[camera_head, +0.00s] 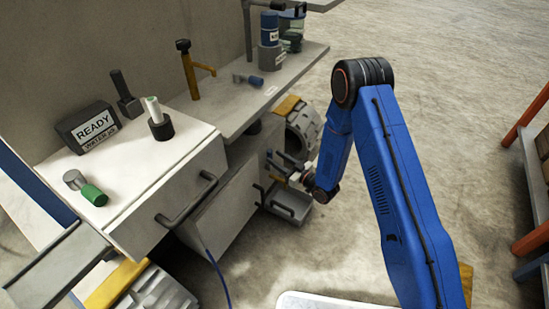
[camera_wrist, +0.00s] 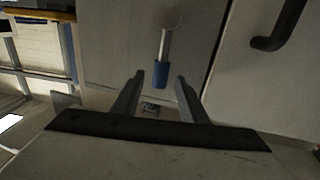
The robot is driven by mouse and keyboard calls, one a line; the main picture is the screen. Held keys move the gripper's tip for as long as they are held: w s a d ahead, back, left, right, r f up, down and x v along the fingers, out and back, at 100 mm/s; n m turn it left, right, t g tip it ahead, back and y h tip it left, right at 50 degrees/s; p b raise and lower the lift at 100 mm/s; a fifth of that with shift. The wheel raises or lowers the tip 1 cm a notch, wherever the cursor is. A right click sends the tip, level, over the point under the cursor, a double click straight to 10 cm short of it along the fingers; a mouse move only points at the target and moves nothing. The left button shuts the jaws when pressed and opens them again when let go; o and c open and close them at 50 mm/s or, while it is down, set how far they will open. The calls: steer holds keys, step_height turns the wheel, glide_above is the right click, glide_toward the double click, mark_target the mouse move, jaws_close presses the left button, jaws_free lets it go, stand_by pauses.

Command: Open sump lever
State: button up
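In the wrist view a lever with a grey shaft and a blue grip (camera_wrist: 161,74) hangs down from a round pivot (camera_wrist: 172,18) on a grey cabinet front (camera_wrist: 110,40). My gripper (camera_wrist: 160,77) is open, with one finger on each side of the blue grip in the picture. No contact shows, and I cannot tell how deep the grip sits between the fingers. In the head view my gripper (camera_head: 283,165) is low beside the cabinet under the bench. The lever cannot be made out clearly there.
A dark handle (camera_wrist: 280,28) stands out at right in the wrist view. In the head view a small open tray (camera_head: 291,207) is below my gripper and a ribbed drum (camera_head: 303,128) is behind it. A drawer handle (camera_head: 187,200) juts out at left.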

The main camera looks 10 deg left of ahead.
steer(key=shift+x, duration=0.85)
jaws_close()
